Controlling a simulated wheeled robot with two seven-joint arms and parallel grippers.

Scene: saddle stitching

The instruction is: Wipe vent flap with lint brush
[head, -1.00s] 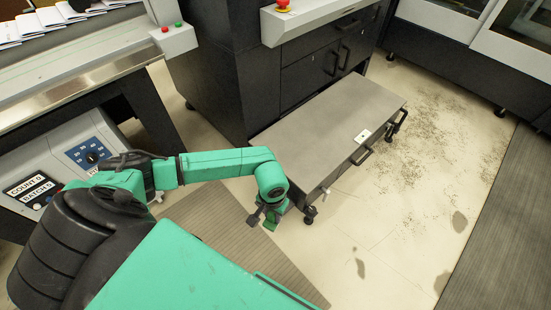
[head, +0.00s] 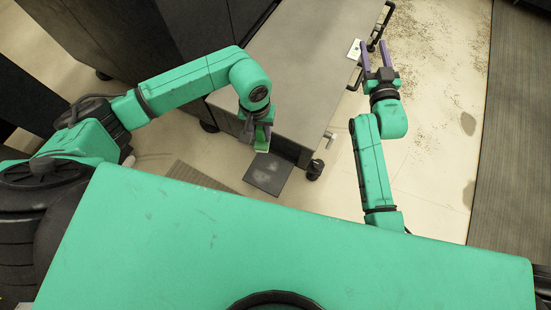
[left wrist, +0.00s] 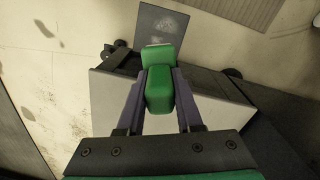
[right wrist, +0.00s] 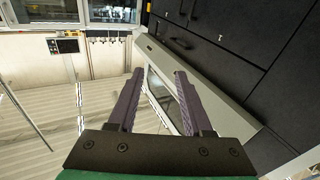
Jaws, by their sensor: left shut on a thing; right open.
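The lint brush (head: 262,138) is green, and my left gripper (head: 257,128) is shut on it. In the left wrist view the brush (left wrist: 159,90) sits between both fingers. The vent flap (head: 267,176) is a dark plate with a pale dusty patch, sticking out low from the near end of the grey cabinet (head: 290,80). The brush appears above the flap in the head view; the gap is unclear. The flap also shows beyond the brush in the left wrist view (left wrist: 164,22). My right gripper (head: 375,50) is open and empty over the cabinet's right side.
A latch handle (head: 330,138) and a caster (head: 315,168) are at the cabinet's near right corner. A black handle (head: 384,22) is near my right gripper. A ribbed mat (head: 195,180) lies left of the flap. Dark stains mark the open floor at right.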

